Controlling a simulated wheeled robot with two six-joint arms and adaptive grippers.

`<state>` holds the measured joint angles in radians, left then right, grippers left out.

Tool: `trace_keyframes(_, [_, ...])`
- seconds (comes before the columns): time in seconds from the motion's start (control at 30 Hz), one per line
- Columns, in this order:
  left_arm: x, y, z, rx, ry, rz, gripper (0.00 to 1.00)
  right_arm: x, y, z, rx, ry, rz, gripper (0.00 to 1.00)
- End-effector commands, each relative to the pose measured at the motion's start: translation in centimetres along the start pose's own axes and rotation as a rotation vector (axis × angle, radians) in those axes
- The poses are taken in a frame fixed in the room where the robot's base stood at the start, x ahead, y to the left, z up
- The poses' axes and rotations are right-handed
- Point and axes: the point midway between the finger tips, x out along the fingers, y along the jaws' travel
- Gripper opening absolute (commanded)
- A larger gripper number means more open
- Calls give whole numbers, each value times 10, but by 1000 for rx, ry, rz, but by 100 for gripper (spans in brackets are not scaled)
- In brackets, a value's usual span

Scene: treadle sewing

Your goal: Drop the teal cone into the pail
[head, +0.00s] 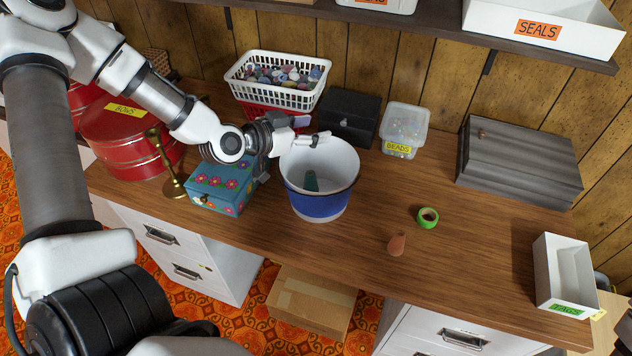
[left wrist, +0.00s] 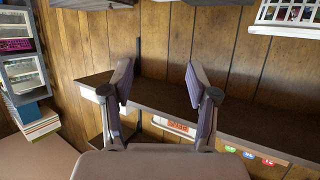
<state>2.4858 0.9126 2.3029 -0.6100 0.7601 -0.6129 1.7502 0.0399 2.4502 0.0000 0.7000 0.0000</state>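The teal cone (head: 311,180) is inside the pail (head: 318,207), a white pail with a broad blue band standing on the wooden worktop. The cone's upper part shows against the pail's inner wall; its lower end is hidden by the near rim. My left gripper (head: 314,129) is at the pail's far left rim, above the opening, apart from the cone. In the left wrist view, the two fingers of this gripper (left wrist: 159,82) are spread with nothing between them.
A flowered blue box (head: 222,186) and brass candlestick (head: 169,165) stand left of the pail. Behind are a white basket (head: 277,97), black box (head: 348,117) and bead tub (head: 404,130). Green tape (head: 427,217) and a pinkish cone-like piece (head: 397,244) lie right, with bare worktop around them.

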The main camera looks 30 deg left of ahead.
Motion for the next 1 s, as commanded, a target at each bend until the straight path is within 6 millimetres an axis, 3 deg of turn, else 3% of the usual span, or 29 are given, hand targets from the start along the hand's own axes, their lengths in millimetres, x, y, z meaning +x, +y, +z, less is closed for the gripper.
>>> trace_keyframes(0.27, [-1, 0, -4, 0, 1, 0, 59, 0, 0, 0, 0, 0, 0, 40])
trace_keyframes(0.37, [-5, 0, -16, 0, 4, -1, 59, 0, 0, 0, 0, 0, 0, 40])
trace_keyframes(0.7, [-29, 0, -84, 2, 3, -1, 59, 0, 0, 0, 0, 0, 0, 40])
trace_keyframes(1.0, [-33, 0, -94, 0, -2, 0, 59, 0, 0, 0, 0, 0, 0, 40])
